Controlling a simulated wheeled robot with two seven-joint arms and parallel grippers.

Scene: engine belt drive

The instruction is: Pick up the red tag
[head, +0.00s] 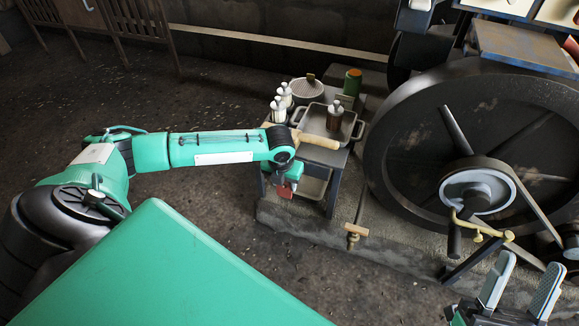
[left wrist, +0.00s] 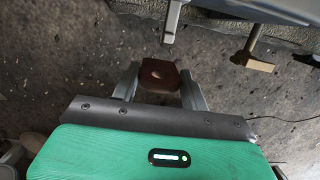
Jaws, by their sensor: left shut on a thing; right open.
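The red tag (head: 285,191) is held in my left gripper (head: 288,181), beside the left side of the small cart in the head view. In the left wrist view the tag (left wrist: 158,75) looks dark reddish brown, with a pale round spot in its middle. It sits between the two fingers of my left gripper (left wrist: 160,88), above the dark floor. My right gripper (head: 525,275) is open and empty at the lower right of the head view, its two pale finger pads apart.
The cart (head: 340,178) carries a tray (head: 345,120), several bottles (head: 280,105) and a green canister (head: 353,82). A large black flywheel (head: 490,130) with a belt stands to the right. A wooden-handled bar (head: 355,230) leans by the stone plinth (head: 300,226). Floor at left is clear.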

